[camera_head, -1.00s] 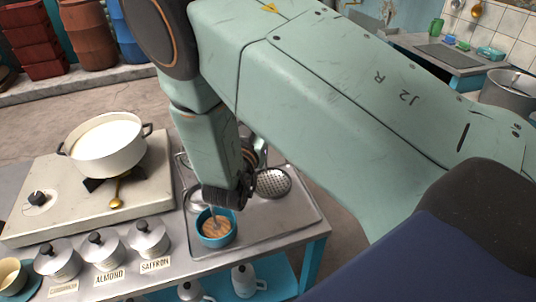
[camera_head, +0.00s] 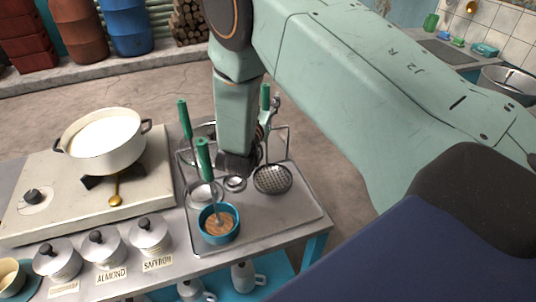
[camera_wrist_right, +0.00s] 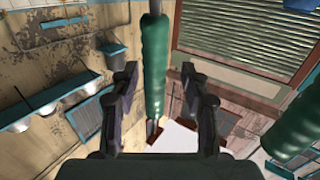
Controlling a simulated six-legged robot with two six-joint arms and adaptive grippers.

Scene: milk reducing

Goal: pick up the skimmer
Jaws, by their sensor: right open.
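The skimmer (camera_head: 272,180) has a round perforated metal head low on the metal tray and a green handle (camera_head: 265,98) rising behind it at the wire rack. My right gripper (camera_head: 238,166) is just left of the skimmer's shaft, its fingers partly hidden by my own wrist. In the right wrist view, my right gripper (camera_wrist_right: 166,100) is open, with an upright green handle (camera_wrist_right: 155,65) between its fingers in the picture. I cannot tell which tool that handle belongs to, nor whether it is touched. My left gripper is not in view.
A blue cup (camera_head: 232,234) holds a tool with a green handle (camera_head: 203,160) at the tray's front left. Another green-handled tool (camera_head: 183,118) stands at the rack. A pot of milk (camera_head: 103,140) sits on the stove to the left. Lidded tins (camera_head: 150,237) line the front edge.

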